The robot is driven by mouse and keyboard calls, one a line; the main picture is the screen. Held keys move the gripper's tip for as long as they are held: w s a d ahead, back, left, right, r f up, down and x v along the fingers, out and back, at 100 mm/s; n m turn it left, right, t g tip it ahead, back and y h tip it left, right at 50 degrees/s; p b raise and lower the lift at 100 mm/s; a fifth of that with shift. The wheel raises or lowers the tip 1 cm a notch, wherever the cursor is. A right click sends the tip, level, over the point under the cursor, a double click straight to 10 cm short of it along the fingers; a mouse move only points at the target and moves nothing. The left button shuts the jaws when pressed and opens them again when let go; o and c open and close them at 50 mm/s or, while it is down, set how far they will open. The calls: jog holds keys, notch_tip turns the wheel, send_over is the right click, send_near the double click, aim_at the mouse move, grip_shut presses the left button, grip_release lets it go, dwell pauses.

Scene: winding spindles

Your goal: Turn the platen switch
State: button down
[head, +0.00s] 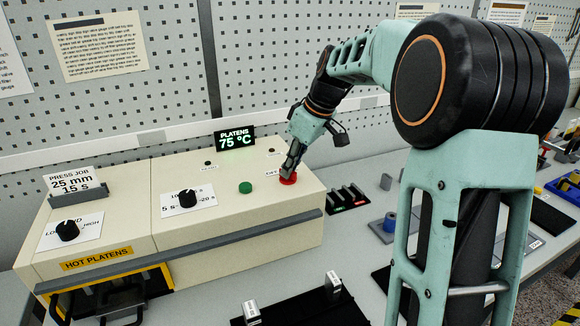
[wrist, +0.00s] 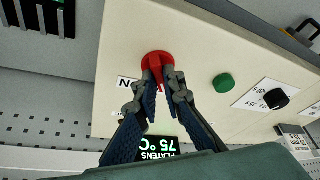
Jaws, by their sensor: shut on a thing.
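The platen switch is a red rotary knob on the right part of the cream press top; it shows in the head view (head: 288,179) and in the wrist view (wrist: 157,58). My gripper (head: 290,172) comes down on it from above. In the wrist view my gripper (wrist: 164,78) has its fingertips shut on the knob's raised red grip. An "ON" label is beside the knob in the wrist view, partly hidden by a finger. In the head view an "OFF" label is left of the knob. The display (head: 234,138) reads "PLATENS 75 °C".
A green button (head: 245,188) and black dials (head: 188,198) (head: 67,231) are on the press top. A press job card (head: 75,184) stands at the left. Small racks (head: 347,198) and a blue roll (head: 390,222) lie on the bench to the right. A pegboard wall is behind.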

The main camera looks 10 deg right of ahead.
jog(key=c, duration=2)
grip_release()
jog(key=shift+c, duration=0.2)
jog(key=v, duration=1.2)
jog(key=shift+w+a, duration=0.1)
jog(key=shift+w, duration=0.05)
